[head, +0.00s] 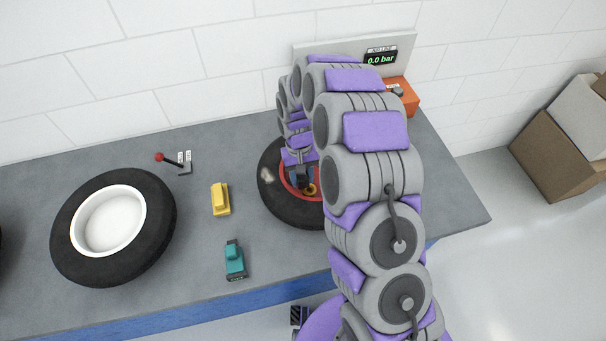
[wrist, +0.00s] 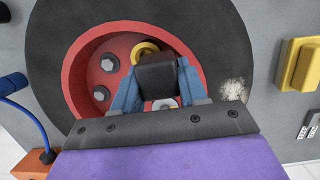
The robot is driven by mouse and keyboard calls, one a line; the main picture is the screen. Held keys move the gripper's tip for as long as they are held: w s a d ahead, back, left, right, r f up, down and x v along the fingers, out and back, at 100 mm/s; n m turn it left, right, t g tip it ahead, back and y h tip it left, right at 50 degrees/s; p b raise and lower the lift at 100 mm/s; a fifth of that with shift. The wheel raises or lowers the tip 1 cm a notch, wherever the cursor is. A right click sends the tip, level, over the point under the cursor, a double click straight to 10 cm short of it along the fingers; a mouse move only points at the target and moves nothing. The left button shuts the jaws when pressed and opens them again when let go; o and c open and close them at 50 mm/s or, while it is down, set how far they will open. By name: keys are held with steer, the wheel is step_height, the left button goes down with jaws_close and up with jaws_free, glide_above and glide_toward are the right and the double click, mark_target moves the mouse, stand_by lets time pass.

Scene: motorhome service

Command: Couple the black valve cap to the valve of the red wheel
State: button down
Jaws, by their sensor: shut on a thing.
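The red wheel is a black tyre with a red rim, lying flat on the bench; its tyre (head: 271,196) is partly hidden by my arm in the head view. In the wrist view its red rim (wrist: 85,70) shows several grey bolts. A brass-yellow ring (wrist: 143,49), which looks like part of the valve, shows on the rim just beyond the cap. My gripper (wrist: 158,92) has blue fingers shut on the black valve cap (wrist: 160,72), held over the rim. The cap overlaps the ring in this view; I cannot tell whether they touch.
A wheel with a white rim (head: 140,200) lies on the bench at left. A yellow block (head: 220,199), a teal block (head: 234,260) and a red-knobbed lever (head: 172,160) stand between the wheels. Behind my arm is an air line panel (head: 400,52) reading 0.0 bar, with an orange box (head: 410,100).

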steer(key=shift+d+f, duration=0.1)
steer(key=shift+d, duration=0.15)
steer(key=shift+d+r, duration=0.35)
steer(key=shift+d, duration=0.2)
steer(key=shift+a+r, duration=0.1)
steer(key=shift+a, duration=0.05)
steer(key=shift+a, duration=0.55)
steer(key=shift+d, duration=0.9)
steer(key=shift+d, duration=0.45)
steer(key=shift+a+p, duration=0.4)
steer(key=shift+a, duration=0.1)
steer(key=shift+f, duration=0.25)
steer(key=shift+f, duration=0.35)
